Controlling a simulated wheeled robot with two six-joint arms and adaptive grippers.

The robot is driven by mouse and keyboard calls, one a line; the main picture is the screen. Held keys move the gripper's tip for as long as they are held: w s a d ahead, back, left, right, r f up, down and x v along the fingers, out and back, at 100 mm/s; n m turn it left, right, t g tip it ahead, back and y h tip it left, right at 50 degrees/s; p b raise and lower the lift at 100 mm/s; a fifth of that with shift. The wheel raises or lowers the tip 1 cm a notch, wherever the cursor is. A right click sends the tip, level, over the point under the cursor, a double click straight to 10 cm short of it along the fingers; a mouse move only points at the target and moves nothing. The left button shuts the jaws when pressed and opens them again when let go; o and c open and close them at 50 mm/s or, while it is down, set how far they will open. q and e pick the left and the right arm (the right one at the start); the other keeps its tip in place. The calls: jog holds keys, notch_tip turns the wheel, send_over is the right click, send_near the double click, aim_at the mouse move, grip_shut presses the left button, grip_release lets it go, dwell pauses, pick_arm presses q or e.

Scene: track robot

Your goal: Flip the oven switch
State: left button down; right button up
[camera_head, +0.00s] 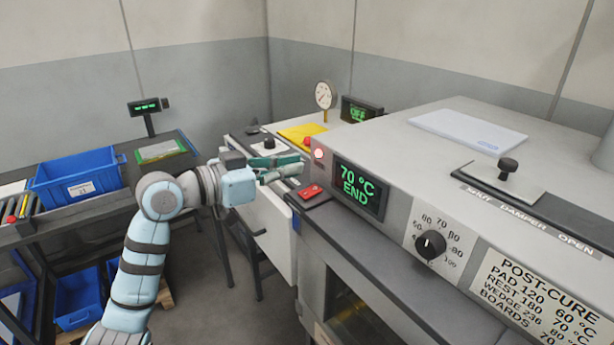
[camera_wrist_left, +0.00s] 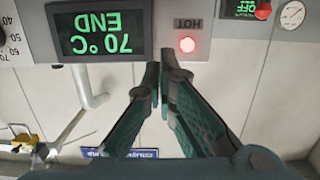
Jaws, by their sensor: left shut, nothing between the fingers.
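The oven (camera_head: 400,215) stands at the right, with a green-lit display (camera_head: 359,188) reading 70 °C END. A glowing red lamp (camera_head: 319,154), labelled HOT in the left wrist view (camera_wrist_left: 187,44), sits beside the display. A black dial (camera_head: 430,244) with temperature marks is further right on the panel. A red piece (camera_head: 312,191) lies on the dark ledge below the lamp; I cannot tell whether it is the switch. My left gripper (camera_head: 301,165) is shut and empty in front of the panel, left of the lamp. In the upside-down left wrist view its fingertips (camera_wrist_left: 159,72) are near the lamp and display.
A damper slider with a black knob (camera_head: 508,165) and a white sheet (camera_head: 466,130) are on the oven top. Behind my gripper are a gauge (camera_head: 325,96) and an OFF display (camera_head: 361,109). A blue crate (camera_head: 76,178) stands at the left. Floor shows between the benches.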

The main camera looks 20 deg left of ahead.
aim_at(310, 192)
pick_arm(q)
jog(key=x, duration=0.4)
jog(key=shift+d+r+p, duration=0.1)
jog(key=shift+r+p, duration=0.05)
jog(key=shift+p, duration=0.15)
notch_tip(310, 192, down, 3)
jog(key=shift+w+f, duration=0.1)
jog(key=shift+f, duration=0.5)
